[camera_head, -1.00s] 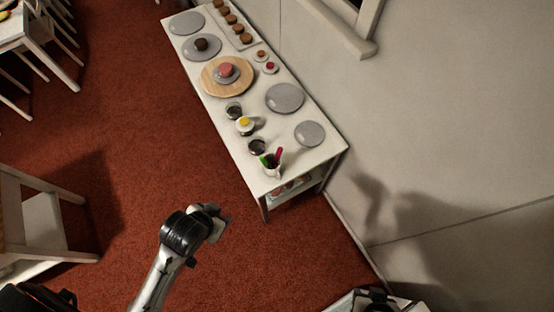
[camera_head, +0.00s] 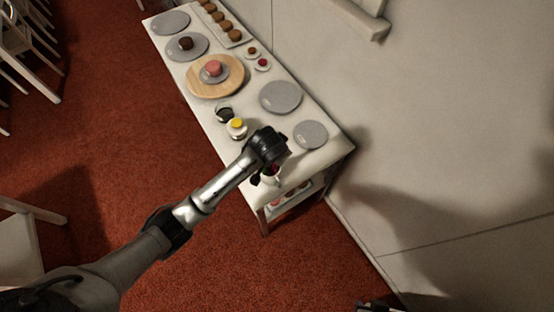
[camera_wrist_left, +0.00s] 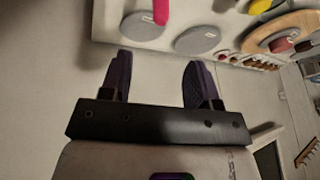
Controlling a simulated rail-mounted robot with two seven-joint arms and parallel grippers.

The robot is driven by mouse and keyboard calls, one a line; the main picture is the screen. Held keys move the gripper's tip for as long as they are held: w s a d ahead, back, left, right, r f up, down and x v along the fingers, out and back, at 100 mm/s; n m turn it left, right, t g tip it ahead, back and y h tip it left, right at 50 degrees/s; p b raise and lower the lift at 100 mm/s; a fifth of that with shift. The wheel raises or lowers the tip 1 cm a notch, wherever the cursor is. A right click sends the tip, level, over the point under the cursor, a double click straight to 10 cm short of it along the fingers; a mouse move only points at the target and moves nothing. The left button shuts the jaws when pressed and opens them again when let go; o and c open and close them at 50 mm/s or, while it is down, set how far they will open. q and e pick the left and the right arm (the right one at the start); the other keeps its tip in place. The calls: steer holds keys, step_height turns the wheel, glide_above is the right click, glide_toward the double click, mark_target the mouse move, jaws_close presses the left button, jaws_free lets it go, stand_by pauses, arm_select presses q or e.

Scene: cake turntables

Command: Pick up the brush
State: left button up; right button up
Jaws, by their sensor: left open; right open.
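A white cup (camera_head: 271,179) stands at the near end of the white table, partly hidden by my left arm. Red and dark utensil parts show above it; I cannot tell which is the brush. In the left wrist view a bright pink handle (camera_wrist_left: 161,9) shows at the top edge, beyond the fingers. My left gripper (camera_wrist_left: 157,72) is open and empty, its two dark fingers apart. In the head view its wrist is over the table end, beside the cup, and hides the fingertips. My right gripper (camera_head: 376,305) is only partly in view at the bottom edge.
The white table (camera_head: 232,160) holds grey turntables (camera_head: 281,97), a wooden board (camera_head: 232,86) with a pink cake, a jar with yellow on top (camera_head: 237,127), a dark-filled glass (camera_head: 225,113) and a tray of brown cakes. A wall runs along the table's right side.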

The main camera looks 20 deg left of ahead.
arm_select(q)
steer(key=shift+n, duration=0.8)
steer(key=shift+s+b+x, duration=0.15)
steer(key=shift+b+x, duration=0.15)
steer(key=shift+x, duration=3.35)
steer(key=shift+s+b+x, duration=0.1)
steer(key=shift+b+x, duration=0.15)
steer(key=shift+x, duration=3.35)
steer(key=shift+a+f, duration=0.15)
steer(key=c, duration=1)
